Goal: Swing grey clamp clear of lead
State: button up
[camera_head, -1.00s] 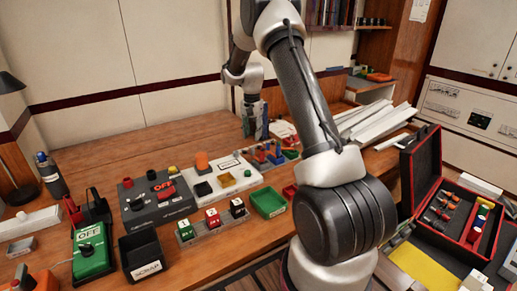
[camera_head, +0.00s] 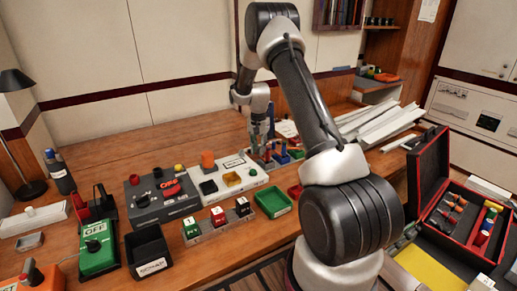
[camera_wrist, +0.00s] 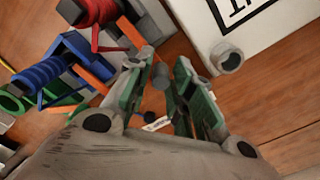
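My gripper (camera_wrist: 163,65) points down at the bench in the wrist view, its two green-padded fingers apart. A small dark grey round part (camera_wrist: 160,76) shows between the fingers, perhaps of the grey clamp; I cannot tell whether the pads touch it. Left of it are a red clamp (camera_wrist: 97,10), a blue clamp (camera_wrist: 50,72) and a green one (camera_wrist: 12,101), with orange bars beside them. The lead cannot be told apart. In the head view my gripper (camera_head: 258,147) is low at the clamp row, beside the blue clamp (camera_head: 281,152), and hides the grey clamp.
A white panel (camera_head: 236,183) with a round post lies close beside the gripper. A grey box with a red OFF switch (camera_head: 160,200), a green tray (camera_head: 272,202), a black scrap bin (camera_head: 147,252) and an open red case (camera_head: 425,185) stand around. Bare wood lies behind the clamps.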

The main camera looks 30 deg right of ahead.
grip_shut()
jog(key=shift+a, duration=0.15)
jog(key=n, duration=0.1)
jog(key=a+n, duration=0.1)
jog(key=n, duration=0.3)
jog(key=shift+s+a, duration=0.1)
jog(key=shift+a, duration=0.15)
jog(key=n, duration=0.2)
jog(key=s+a+n, duration=0.1)
jog(key=n, duration=0.1)
jog(key=shift+s+a+n, duration=0.15)
jog(key=shift+a+n, duration=0.05)
jog(key=shift+n, duration=0.55)
jog(key=shift+s+a+n, duration=0.15)
jog(key=shift+n, duration=0.6)
jog(key=o, duration=0.5)
grip_release()
